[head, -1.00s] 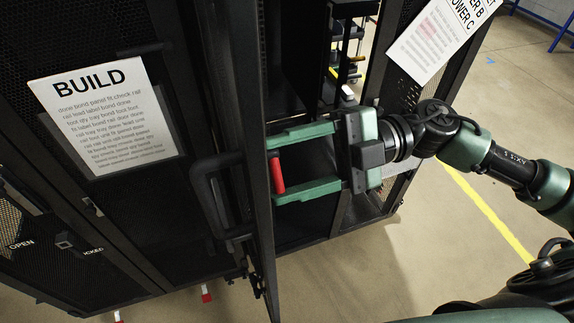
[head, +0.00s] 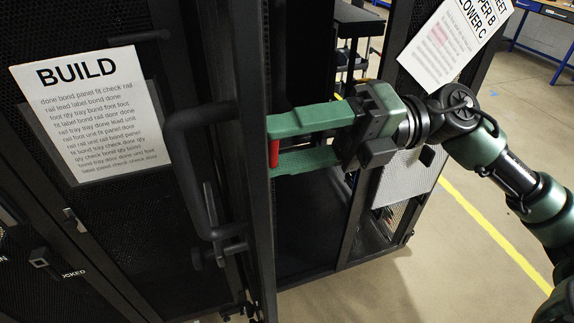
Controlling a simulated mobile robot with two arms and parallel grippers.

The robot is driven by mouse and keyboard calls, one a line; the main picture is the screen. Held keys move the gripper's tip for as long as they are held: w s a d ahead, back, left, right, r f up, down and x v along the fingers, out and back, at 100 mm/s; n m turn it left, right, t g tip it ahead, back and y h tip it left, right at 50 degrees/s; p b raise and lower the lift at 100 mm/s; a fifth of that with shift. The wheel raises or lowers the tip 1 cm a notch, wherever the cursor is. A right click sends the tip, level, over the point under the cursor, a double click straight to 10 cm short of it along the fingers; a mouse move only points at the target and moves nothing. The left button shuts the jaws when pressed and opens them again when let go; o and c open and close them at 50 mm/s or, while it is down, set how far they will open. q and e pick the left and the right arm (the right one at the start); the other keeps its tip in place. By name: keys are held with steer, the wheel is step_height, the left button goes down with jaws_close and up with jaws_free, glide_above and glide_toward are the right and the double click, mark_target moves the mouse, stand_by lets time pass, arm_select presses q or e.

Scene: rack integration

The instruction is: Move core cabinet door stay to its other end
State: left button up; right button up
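The core cabinet door (head: 258,230) stands ajar, with its edge running down the middle of the head view. A small red grip (head: 274,153), apparently the door stay's, shows upright just right of that edge. My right gripper (head: 272,142) reaches in from the right, its two green fingers one above the other with a dark gap between them. Their tips are at the door edge around the red grip. The upper finger may hide the grip's top; contact cannot be told. The rest of the stay and its ends are hidden. My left gripper is not in view.
A black bar handle (head: 190,170) sticks out from the door on the left. A BUILD sheet (head: 92,115) hangs on the mesh panel at left, another sheet (head: 455,40) at upper right. Open floor (head: 470,260) with a yellow line lies at right.

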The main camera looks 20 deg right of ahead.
steer(key=shift+w+f+n+b, duration=0.2)
steer(key=shift+n+b, duration=0.5)
steer(key=shift+n, duration=0.25)
steer(key=shift+w+f+n+b, duration=0.2)
steer(key=shift+n+b, duration=0.45)
steer(key=shift+n, duration=0.3)
steer(key=o, duration=1.1)
steer(key=shift+o, duration=0.4)
steer(key=shift+w+r, duration=0.1)
steer(key=shift+w, duration=0.05)
steer(key=shift+r, duration=0.15)
steer(key=shift+d, duration=0.1)
